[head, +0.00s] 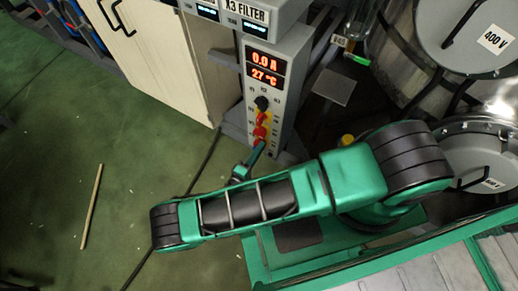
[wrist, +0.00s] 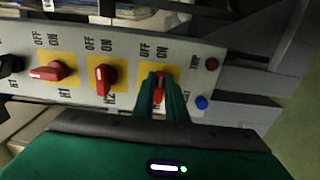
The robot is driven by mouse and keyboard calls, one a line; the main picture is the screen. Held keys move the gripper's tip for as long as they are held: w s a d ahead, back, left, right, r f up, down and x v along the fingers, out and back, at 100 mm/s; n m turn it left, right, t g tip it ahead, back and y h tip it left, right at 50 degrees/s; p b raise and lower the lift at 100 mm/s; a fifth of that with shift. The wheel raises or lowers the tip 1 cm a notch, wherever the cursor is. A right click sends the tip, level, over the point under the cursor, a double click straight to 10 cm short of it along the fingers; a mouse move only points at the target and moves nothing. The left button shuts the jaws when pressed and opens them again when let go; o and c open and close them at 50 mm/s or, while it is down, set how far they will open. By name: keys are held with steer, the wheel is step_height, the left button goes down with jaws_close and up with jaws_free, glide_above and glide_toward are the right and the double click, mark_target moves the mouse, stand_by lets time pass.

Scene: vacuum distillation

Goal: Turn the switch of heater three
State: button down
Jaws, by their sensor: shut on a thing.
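The control panel shows in the wrist view with a row of red rotary switches on yellow plates, each marked OFF and ON. The third red switch (wrist: 159,92) from the left, taken as heater three, is between the fingers of my gripper (wrist: 161,84), which is shut on it. The fingers hide its sides and its own label. The switch marked H2 (wrist: 103,79) and the one marked H1 (wrist: 53,73) stand to the left, untouched. In the head view my gripper (head: 258,147) reaches the lower part of the panel (head: 287,97); its fingertips are too small there to judge.
A black knob (wrist: 10,65) sits left of the switches. The display (head: 264,67) reads 0.0 A and 27 °C. Metal drums (head: 405,50) stand right of the panel.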

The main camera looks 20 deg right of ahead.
steer(key=shift+f, duration=0.15)
steer(key=c, duration=1.8)
jaws_free()
steer(key=v, duration=1.1)
steer(key=shift+d, duration=0.1)
